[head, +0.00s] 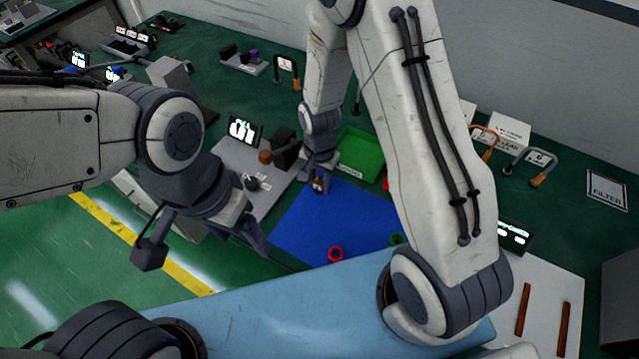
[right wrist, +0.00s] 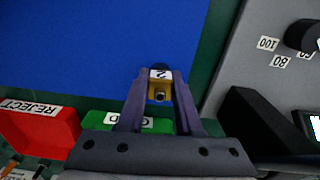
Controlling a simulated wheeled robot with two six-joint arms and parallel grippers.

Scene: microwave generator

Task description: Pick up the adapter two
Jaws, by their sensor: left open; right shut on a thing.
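Adapter two is a small dark piece with a white label "2" and a brass-coloured end (right wrist: 160,95). It sits between the fingers of my right gripper (right wrist: 158,88) in the right wrist view. In the head view my right gripper (head: 318,180) is at the far left edge of the blue mat (head: 330,222), with the adapter (head: 318,186) small at its tips. The gripper is shut on it. I cannot tell whether the adapter is clear of the surface. My left gripper (head: 257,238) is open and empty, left of the mat.
A green tray (head: 362,152) and a red REJECT tray (right wrist: 38,130) lie beside the mat. A red ring (head: 335,254) and a green ring (head: 396,240) are on the mat. A grey panel (head: 228,160) with a dial and a dark block stands left. The mat's middle is clear.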

